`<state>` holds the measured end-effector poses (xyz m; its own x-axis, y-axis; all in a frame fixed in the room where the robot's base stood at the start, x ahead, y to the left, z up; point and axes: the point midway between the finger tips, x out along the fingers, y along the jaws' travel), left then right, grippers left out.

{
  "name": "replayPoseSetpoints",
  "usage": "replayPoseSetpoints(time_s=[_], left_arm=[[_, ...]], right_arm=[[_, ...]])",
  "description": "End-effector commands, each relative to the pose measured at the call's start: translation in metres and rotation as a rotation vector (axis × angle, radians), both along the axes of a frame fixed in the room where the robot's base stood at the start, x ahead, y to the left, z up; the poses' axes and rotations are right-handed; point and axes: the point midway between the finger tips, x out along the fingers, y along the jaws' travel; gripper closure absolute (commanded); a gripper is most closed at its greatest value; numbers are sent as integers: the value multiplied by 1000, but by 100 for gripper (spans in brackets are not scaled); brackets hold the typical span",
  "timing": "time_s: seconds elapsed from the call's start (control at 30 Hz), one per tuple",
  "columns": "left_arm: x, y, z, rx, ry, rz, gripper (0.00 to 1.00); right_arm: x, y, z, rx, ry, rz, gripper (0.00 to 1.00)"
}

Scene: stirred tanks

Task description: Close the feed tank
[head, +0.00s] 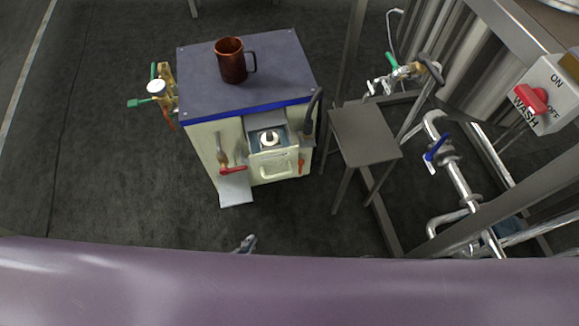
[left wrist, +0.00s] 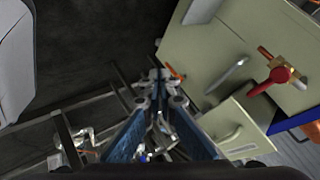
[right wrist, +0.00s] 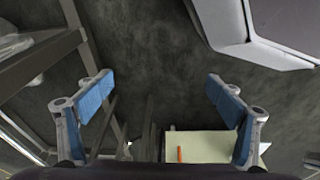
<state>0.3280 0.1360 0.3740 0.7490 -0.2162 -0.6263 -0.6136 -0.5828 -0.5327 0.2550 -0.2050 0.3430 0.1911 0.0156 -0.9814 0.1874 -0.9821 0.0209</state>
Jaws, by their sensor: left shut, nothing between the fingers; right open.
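No label here marks which vessel is the feed tank. A ribbed steel tank (head: 475,85) stands in a frame at the right. Near it are a pipe valve with a blue handle (head: 437,147) and a valve with a green handle (head: 391,60). A cream cabinet (head: 205,140) with a dark top has a red-handled valve (head: 232,170) on its front; this handle also shows in the left wrist view (left wrist: 272,80). My left gripper (head: 247,243) is shut and empty, low before the cabinet, its tips together in the left wrist view (left wrist: 160,78). My right gripper (right wrist: 160,92) is open and empty.
A copper mug (head: 231,62) stands on the cabinet top. The cabinet front has a recess above a handled panel (head: 272,166). Brass fittings (head: 164,84) stick out at its left. A small grey table (head: 364,135) and a WASH switch box (head: 548,97) are at right. Left floor is clear.

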Motion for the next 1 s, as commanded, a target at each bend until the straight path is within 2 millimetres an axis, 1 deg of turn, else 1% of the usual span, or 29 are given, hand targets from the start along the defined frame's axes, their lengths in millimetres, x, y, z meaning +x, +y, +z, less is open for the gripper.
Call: replayPoseSetpoints(time_s=[0.03, 0.1, 0.17, 0.2, 0.33, 0.4, 0.5, 0.6, 0.7, 0.77, 0.87, 1.0], left_arm=[[14, -9, 6, 27, -83, -51, 100], [32, -20, 29, 76, -201, -125, 100], [45, -30, 52, 121, -304, -185, 100], [52, -36, 66, 154, -370, -223, 100], [66, -55, 115, 271, -582, -334, 100], [69, -63, 139, 333, -680, -383, 100], [70, -72, 167, 406, -791, -434, 100], [68, -78, 186, 457, -860, -466, 100], [68, -81, 195, 483, -893, -480, 100], [71, -82, 198, 488, -901, -483, 100], [80, -87, 200, 489, -904, -483, 100], [102, -99, 200, 487, -905, -482, 100]], right_arm=[[12, 2, 1, 3, -17, -2, 14], [23, 3, 17, 4, -31, -4, 14], [31, 4, 33, 6, -43, -7, 14], [35, 5, 43, 6, -50, -8, 14], [42, 4, 78, 7, -74, -12, 14], [42, 4, 96, 7, -85, -14, 14], [39, 3, 118, 8, -97, -16, 14], [36, 2, 132, 7, -104, -18, 14], [34, 2, 141, 8, -107, -18, 14], [33, 1, 143, 8, -106, -18, 14], [33, 1, 144, 8, -106, -18, 14], [33, 1, 145, 8, -107, -18, 14]])
